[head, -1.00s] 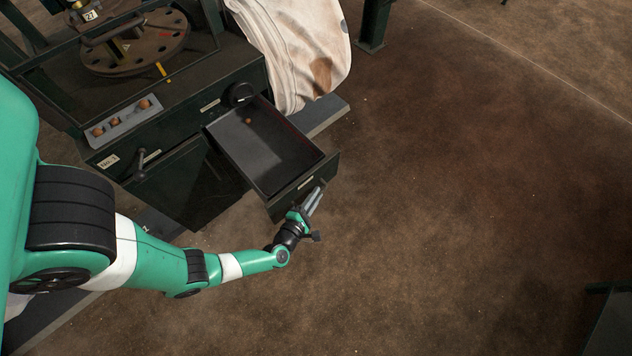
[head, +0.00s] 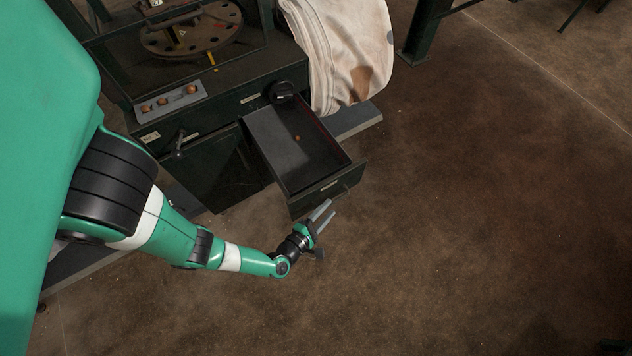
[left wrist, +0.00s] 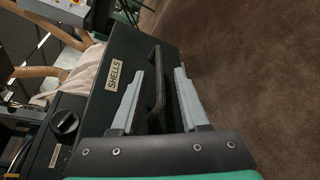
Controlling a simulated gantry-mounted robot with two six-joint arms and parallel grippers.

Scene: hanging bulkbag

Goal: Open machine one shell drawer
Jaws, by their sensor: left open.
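The shell drawer (head: 297,149) of the machine (head: 218,108) is pulled out, its dark tray showing with a small orange-brown round thing inside. My left gripper (head: 325,215) is just in front of the drawer's front panel. In the left wrist view the drawer front (left wrist: 118,62) carries a SHELLS label and a dark curved handle (left wrist: 156,85). The open fingers of my left gripper (left wrist: 156,92) stand on either side of the handle in that view; I cannot tell whether they touch it. My right gripper is not in view.
A pale stained bulk bag (head: 345,50) hangs beside the machine, behind the drawer. A black knob (head: 282,91) sits on the machine front near the drawer. The brown floor (head: 470,220) to the right is clear. A green post (head: 425,32) stands at the back.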

